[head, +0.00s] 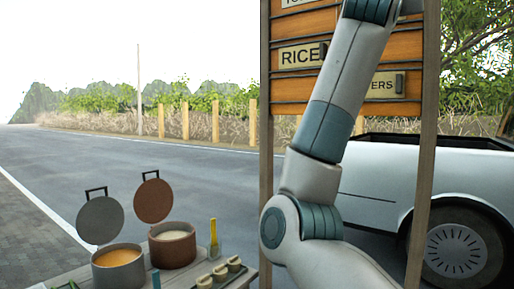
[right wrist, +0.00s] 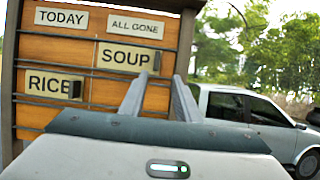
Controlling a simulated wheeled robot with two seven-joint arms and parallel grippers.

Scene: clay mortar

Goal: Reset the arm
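My right arm (head: 333,125) rises from the bottom right of the head view, and its gripper end is out of that view above. In the right wrist view my right gripper (right wrist: 161,78) has its two fingers apart with nothing between them. The fingertips appear just below the SOUP plate (right wrist: 124,59) on the wooden sign board (right wrist: 104,90); whether they touch the board I cannot tell. My left arm and gripper are in neither view.
The sign board (head: 342,20) has a RICE plate (head: 298,57) and a plate ending in "ERS" (head: 385,86), partly behind my arm. Two lidded pots, orange-filled (head: 117,260) and pale-filled (head: 172,248), stand lower left. A white pickup (head: 380,185) is behind the board.

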